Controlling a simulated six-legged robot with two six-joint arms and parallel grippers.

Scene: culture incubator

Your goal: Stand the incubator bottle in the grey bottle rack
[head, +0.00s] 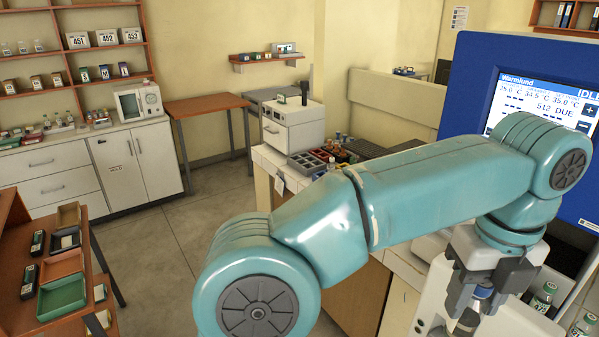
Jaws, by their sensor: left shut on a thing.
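My left gripper (478,303) is at the lower right of the head view, pointing down in front of the blue incubator (475,85). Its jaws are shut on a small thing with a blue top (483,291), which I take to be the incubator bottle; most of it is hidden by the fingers. A grey rack with square compartments (306,163) stands on the bench left of the incubator, behind my left arm and well away from the gripper. I cannot tell for certain that it is the bottle rack. My right gripper is not in view.
Bottles with pale caps (543,297) stand at the lower right, close to the gripper. A white instrument (292,125) and a dark ridged tray (368,147) share the bench with the rack. A wooden shelf unit with trays (62,298) is at the left; the floor between is clear.

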